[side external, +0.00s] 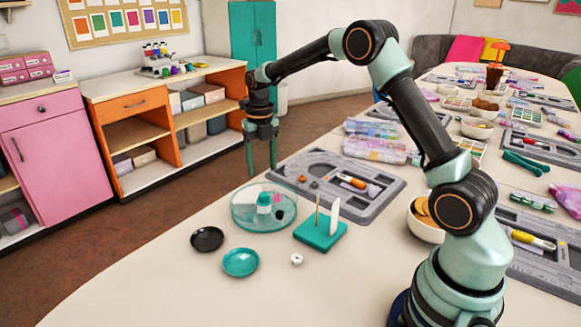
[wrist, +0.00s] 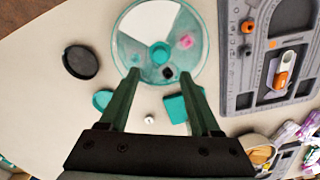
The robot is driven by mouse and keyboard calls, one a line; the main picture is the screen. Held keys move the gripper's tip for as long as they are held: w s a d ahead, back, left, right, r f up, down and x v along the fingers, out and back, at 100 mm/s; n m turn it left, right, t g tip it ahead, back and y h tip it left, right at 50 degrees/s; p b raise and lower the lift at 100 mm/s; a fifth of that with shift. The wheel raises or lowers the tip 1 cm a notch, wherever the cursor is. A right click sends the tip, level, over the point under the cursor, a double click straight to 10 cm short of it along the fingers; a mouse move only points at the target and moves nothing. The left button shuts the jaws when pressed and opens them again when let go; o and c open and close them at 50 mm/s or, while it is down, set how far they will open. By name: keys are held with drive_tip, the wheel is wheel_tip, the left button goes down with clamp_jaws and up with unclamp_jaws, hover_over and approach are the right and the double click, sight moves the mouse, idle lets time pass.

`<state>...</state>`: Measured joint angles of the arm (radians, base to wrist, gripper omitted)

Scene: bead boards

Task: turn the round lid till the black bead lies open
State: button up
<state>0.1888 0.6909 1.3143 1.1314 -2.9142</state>
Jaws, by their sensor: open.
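A round dish with a see-through teal lid (side external: 243,213) stands on the table; it also shows in the wrist view (wrist: 127,62). A teal knob (wrist: 161,53) rises from its middle. A pale, untinted wedge (wrist: 153,20) opens from the knob toward the top of the wrist view. The black bead (wrist: 168,73) lies below and slightly right of the knob, within the tinted part, away from the wedge. A pink bead (wrist: 186,41) lies right of the knob, also under tint. My gripper (side external: 262,172) is open and empty above the dish, its fingers apart and pointing down.
A black dish (side external: 207,239) and a teal dish (side external: 241,262) stand in front of the lidded dish. A teal block (side external: 318,236) with an upright peg and white plate stands close to its right. A grey tray (side external: 395,189) lies behind. A small white bead (side external: 296,259) lies in front.

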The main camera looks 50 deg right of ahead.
wheel_tip(320, 180, up, 4)
drive_tip(key=shift+f, duration=0.25)
drive_tip(key=shift+s+f+m, duration=0.1)
drive_tip(key=shift+m, duration=0.2)
drive_tip(key=c, duration=1)
drive_tip(key=m, duration=0.1)
drive_tip(key=s+m+t, duration=0.1)
drive_tip(key=m, duration=0.1)
drive_tip(key=shift+d+f, duration=0.15)
drive_tip(key=shift+f, duration=0.25)
clamp_jaws()
drive_tip(key=s+f+m+t+h, duration=0.1)
drive_tip(key=s+f+m+t, duration=0.15)
drive_tip(key=s+m, duration=0.6)
drive_tip(key=s+f+m+t+h, duration=0.15)
drive_tip(key=s+m+t, duration=0.25)
drive_tip(key=m, duration=1)
drive_tip(key=shift+n+y, duration=0.25)
drive_tip(key=shift+x, duration=5.1)
